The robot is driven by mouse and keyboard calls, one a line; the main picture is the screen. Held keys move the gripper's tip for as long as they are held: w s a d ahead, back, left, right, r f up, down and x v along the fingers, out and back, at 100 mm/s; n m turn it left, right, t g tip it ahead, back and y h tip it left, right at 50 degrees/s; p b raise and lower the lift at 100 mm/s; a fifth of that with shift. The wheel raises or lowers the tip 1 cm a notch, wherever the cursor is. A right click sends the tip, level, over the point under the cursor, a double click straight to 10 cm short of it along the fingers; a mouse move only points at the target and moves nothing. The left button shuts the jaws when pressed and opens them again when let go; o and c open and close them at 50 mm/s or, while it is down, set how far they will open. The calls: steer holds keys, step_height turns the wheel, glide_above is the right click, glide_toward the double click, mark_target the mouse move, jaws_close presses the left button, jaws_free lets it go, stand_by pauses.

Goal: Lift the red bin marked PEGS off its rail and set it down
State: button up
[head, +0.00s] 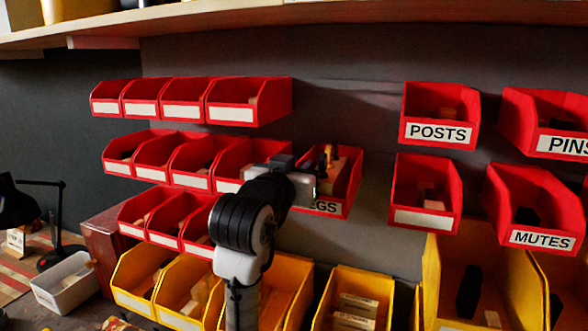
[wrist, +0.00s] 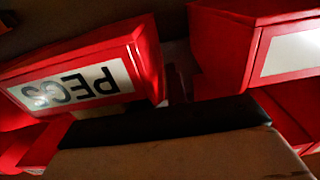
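The red bin marked PEGS (head: 352,187) hangs in the middle row on the wall, at the right end of its group. My gripper (head: 308,182) is in front of it and hides its left part and the first letter of its label. Small dark and orange items show above the gripper at the bin's opening. In the wrist view the PEGS bin (wrist: 148,58) is at the left, its label upside down. A tan block with a black edge fills the bottom of that view; I cannot tell what it is. The gripper's fingers are not clear, so its opening and any contact are unclear.
Red bins (head: 235,103) hang close on the left and above. The POSTS bin (head: 437,115) and the MUTES bin (head: 535,215) hang at the right. Yellow bins (head: 370,300) stand below. A shelf (head: 330,15) runs overhead. Bare wall (head: 375,200) lies right of PEGS.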

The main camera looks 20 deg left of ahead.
jaws_close()
stand_by(0.5)
steer(key=shift+r+p, duration=0.75)
steer(key=shift+r, duration=0.1)
stand_by(0.9)
steer(key=shift+s, duration=1.6)
stand_by(1.2)
steer(key=s, duration=1.6)
steer(key=shift+s, duration=0.4)
stand_by(1.0)
